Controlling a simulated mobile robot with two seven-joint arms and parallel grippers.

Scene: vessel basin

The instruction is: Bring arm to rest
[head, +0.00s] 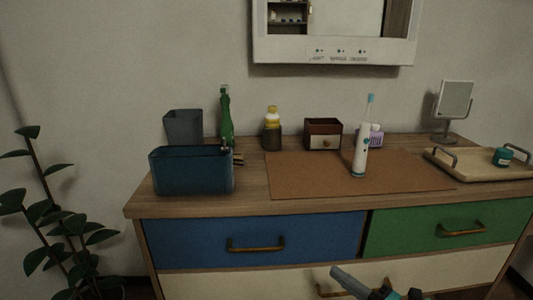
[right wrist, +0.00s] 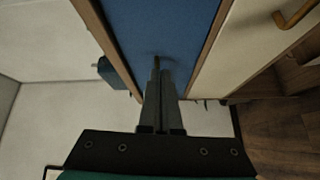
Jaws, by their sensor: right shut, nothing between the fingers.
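My right gripper (head: 338,271) shows at the bottom edge of the head view, in front of the cream lower drawer (head: 215,285) of the dresser. In the right wrist view its two grey fingers (right wrist: 160,72) lie together, shut with nothing between them. There they overlap the blue drawer front (right wrist: 160,25), which also shows in the head view (head: 200,240); I cannot tell the gap to it. My left gripper is not in view.
The dresser top holds a blue bin (head: 190,172), a green bottle (head: 226,120), an electric toothbrush (head: 360,155) on a brown mat (head: 310,180), and a tray (head: 475,172) at right. Drawer handles (head: 255,245) stick out. A plant (head: 65,230) stands at left.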

